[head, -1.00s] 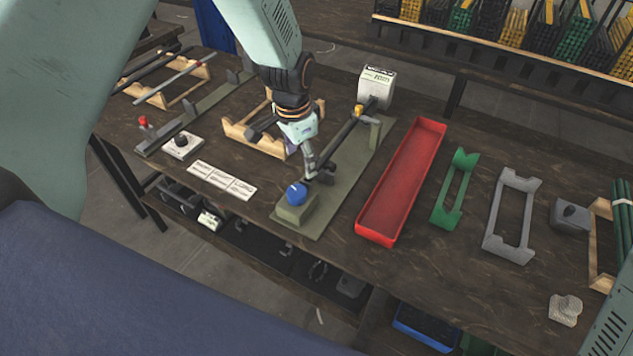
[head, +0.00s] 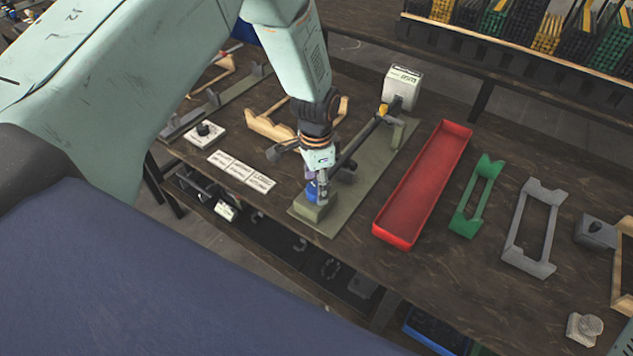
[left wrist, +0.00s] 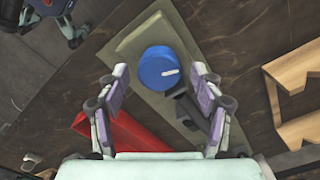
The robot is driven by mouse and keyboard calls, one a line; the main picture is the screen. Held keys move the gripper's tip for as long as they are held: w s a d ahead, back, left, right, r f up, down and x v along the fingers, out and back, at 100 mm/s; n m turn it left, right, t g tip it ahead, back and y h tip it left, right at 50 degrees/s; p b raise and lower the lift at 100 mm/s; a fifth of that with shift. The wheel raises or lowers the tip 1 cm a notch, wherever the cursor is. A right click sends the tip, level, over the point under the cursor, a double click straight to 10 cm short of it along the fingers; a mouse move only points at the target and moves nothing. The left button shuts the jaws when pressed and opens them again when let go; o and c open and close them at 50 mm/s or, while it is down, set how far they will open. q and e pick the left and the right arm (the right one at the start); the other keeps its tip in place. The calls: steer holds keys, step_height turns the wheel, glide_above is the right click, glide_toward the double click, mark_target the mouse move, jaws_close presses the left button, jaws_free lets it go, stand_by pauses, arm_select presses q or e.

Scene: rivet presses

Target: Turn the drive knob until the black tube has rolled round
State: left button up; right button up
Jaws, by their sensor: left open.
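The drive knob (head: 311,190) is blue and round, on a grey-green block at the near end of the press base (head: 327,228). In the head view my left gripper (head: 322,188) is at the knob and hides part of it. In the left wrist view the whole blue knob (left wrist: 158,68) shows, with a white mark pointing right. My open left gripper (left wrist: 160,76) has one finger on each side of it, with gaps. The black tube (head: 361,143) runs along the base towards a white box at the far end. My right gripper is out of view.
A red tray (head: 425,185) lies right of the press, then a green cradle (head: 478,195) and a grey cradle (head: 532,225). A wooden cradle (head: 262,122) stands close left of my gripper. White label cards (head: 241,171) lie flat to the left.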

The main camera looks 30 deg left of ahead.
arm_select(q)
steer(key=shift+d+r, duration=0.15)
steer(key=shift+c, duration=0.2)
steer(key=shift+w, duration=0.1)
steer(key=c, duration=1.1)
